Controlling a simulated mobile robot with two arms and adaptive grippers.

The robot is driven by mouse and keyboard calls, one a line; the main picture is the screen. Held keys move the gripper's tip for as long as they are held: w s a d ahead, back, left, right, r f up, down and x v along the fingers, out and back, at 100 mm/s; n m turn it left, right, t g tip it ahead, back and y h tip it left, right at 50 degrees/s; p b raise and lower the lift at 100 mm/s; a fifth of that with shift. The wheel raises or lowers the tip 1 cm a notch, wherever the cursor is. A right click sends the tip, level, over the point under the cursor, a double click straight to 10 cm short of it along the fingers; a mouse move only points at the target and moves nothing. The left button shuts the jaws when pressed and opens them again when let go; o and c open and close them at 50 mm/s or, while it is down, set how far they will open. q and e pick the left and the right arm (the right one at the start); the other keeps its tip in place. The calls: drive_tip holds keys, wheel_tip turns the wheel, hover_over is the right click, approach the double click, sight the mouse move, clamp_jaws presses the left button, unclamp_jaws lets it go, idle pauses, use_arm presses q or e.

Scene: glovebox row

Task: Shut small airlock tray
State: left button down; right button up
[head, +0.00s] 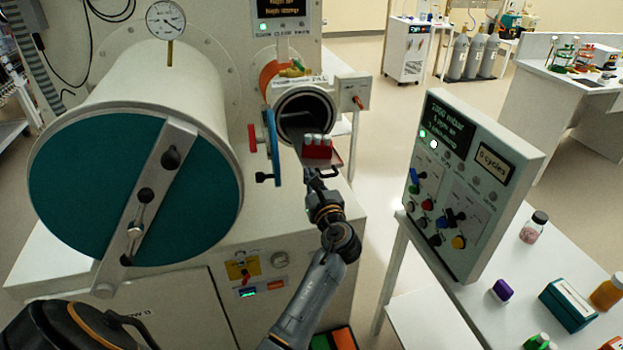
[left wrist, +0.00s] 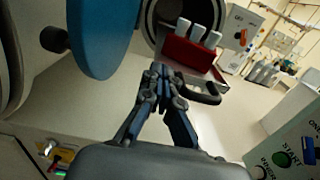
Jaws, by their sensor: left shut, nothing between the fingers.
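The small airlock (head: 305,100) is a short pale cylinder with a dark round mouth, and its blue door (head: 272,147) stands open to the left. Its metal tray (head: 336,160) sticks out of the mouth and carries a red rack (head: 318,152) with several white-capped vials. In the left wrist view the rack (left wrist: 190,55) sits on the tray, with a dark handle (left wrist: 205,95) at the tray's front. My left gripper (left wrist: 163,72) is shut and empty, just in front of the tray, beside the handle. I cannot tell whether it touches. My right gripper is not in view.
The large airlock with its teal door (head: 80,180) fills the left. A control panel (head: 465,185) stands on the right-hand table, with bottles and boxes such as a green box (head: 567,305). Floor shows between the airlocks and that table.

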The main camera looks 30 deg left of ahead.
use_arm(q)
approach(294, 143)
drive_tip(key=shift+w+a+r, duration=0.2)
drive_tip(key=shift+w+a, duration=0.3)
drive_tip(key=shift+a, duration=0.05)
drive_tip(key=b+x, duration=0.2)
drive_tip(key=x, duration=0.5)
drive_tip(key=shift+f+b, duration=0.15)
drive_tip(key=shift+b, duration=0.2)
drive_tip(key=shift+w+a, duration=0.5)
drive_tip(key=shift+a, duration=0.05)
